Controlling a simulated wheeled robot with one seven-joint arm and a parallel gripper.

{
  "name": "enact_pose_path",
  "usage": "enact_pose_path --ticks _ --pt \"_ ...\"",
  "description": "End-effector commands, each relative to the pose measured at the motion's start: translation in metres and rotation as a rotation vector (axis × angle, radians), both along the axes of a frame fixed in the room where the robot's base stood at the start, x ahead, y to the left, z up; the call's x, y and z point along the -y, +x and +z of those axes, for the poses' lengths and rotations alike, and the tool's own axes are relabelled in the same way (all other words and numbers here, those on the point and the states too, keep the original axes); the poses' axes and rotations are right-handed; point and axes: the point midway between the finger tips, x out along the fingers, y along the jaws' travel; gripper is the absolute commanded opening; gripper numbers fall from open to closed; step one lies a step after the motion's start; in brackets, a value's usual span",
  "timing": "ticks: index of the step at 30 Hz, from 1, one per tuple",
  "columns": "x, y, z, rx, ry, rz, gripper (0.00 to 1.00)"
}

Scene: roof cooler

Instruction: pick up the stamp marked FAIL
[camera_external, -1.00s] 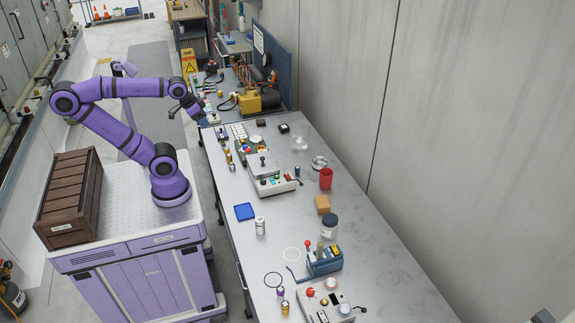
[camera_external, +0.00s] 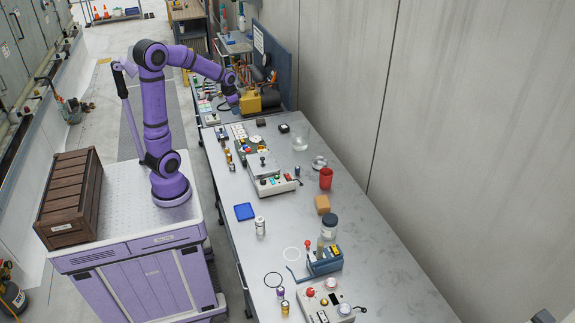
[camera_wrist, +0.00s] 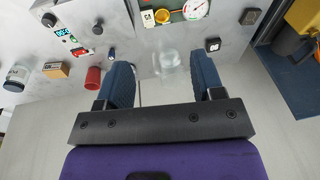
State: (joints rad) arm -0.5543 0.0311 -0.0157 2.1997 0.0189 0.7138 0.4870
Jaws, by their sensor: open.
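I cannot make out the word FAIL on anything in either view. Small upright pieces with knob-like tops stand near the bench's front end, a purple one (camera_external: 280,292) and a yellowish one (camera_external: 285,308); their labels are too small to read. My gripper (camera_external: 232,99) is above the far part of the bench in the external view. In the wrist view my gripper (camera_wrist: 163,72) is open and empty, its two blue fingers spread apart. A clear glass jar (camera_wrist: 169,60) shows between the fingers, on the bench below.
The bench (camera_external: 375,265) carries a red cup (camera_external: 326,179), a tan block (camera_external: 322,204), a dark-lidded jar (camera_external: 329,226), a blue holder (camera_external: 324,263), a white can (camera_external: 260,226) and control boxes (camera_external: 274,184). A wall runs along its right side. A yellow device (camera_external: 250,102) stands at the far end.

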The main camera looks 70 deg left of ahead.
Motion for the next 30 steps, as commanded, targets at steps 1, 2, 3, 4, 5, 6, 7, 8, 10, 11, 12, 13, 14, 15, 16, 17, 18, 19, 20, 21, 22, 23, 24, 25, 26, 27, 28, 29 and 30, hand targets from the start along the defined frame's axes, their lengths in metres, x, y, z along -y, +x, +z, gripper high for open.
enact_pose_path --ticks 1,2,3,4,5,6,7,8,10,11,12,13,14,15,16,17,18,19,20,21,22,23,24,25,26,27,28,29,30 --pt "-0.02 0.002 -0.015 -0.021 -0.008 0.01 0.62" --pt "-0.03 0.004 -0.022 -0.029 -0.011 0.012 0.62" --pt "-0.044 0.005 -0.033 -0.04 -0.015 0.013 0.62" --pt "-0.054 0.005 -0.041 -0.048 -0.017 0.016 0.62" --pt "-0.065 0.006 -0.049 -0.056 -0.021 0.016 0.62" --pt "-0.078 0.005 -0.06 -0.067 -0.027 0.02 0.62" --pt "-0.089 0.004 -0.069 -0.075 -0.031 0.02 0.62" --pt "-0.099 0.003 -0.078 -0.082 -0.035 0.022 0.62" --pt "-0.123 -0.001 -0.1 -0.099 -0.047 0.025 0.62" --pt "-0.133 -0.003 -0.109 -0.106 -0.052 0.026 0.62" --pt "-0.146 -0.007 -0.123 -0.114 -0.059 0.028 0.62" --pt "-0.155 -0.01 -0.132 -0.12 -0.064 0.029 0.62" --pt "-0.164 -0.014 -0.142 -0.126 -0.07 0.03 0.62" --pt "-0.176 -0.018 -0.155 -0.134 -0.077 0.032 0.62" --pt "-0.184 -0.022 -0.164 -0.139 -0.082 0.032 0.62" --pt "-0.191 -0.026 -0.173 -0.142 -0.088 0.032 0.62" --pt "-0.199 -0.03 -0.183 -0.147 -0.093 0.033 0.62" --pt "-0.205 -0.033 -0.19 -0.15 -0.097 0.033 0.62" --pt "-0.21 -0.037 -0.197 -0.153 -0.102 0.034 0.62" --pt "-0.215 -0.04 -0.204 -0.156 -0.106 0.033 0.62" --pt "-0.218 -0.042 -0.208 -0.158 -0.109 0.033 0.62" --pt "-0.221 -0.044 -0.212 -0.159 -0.111 0.033 0.62" --pt "-0.224 -0.046 -0.216 -0.159 -0.112 0.033 0.62" --pt "-0.226 -0.047 -0.218 -0.16 -0.113 0.033 0.62" --pt "-0.226 -0.048 -0.221 -0.161 -0.114 0.032 0.62" --pt "-0.227 -0.048 -0.225 -0.162 -0.115 0.032 0.62" --pt "-0.227 -0.049 -0.228 -0.162 -0.116 0.031 0.62" --pt "-0.227 -0.049 -0.232 -0.162 -0.117 0.031 0.62" --pt "-0.227 -0.049 -0.237 -0.163 -0.117 0.031 0.62"
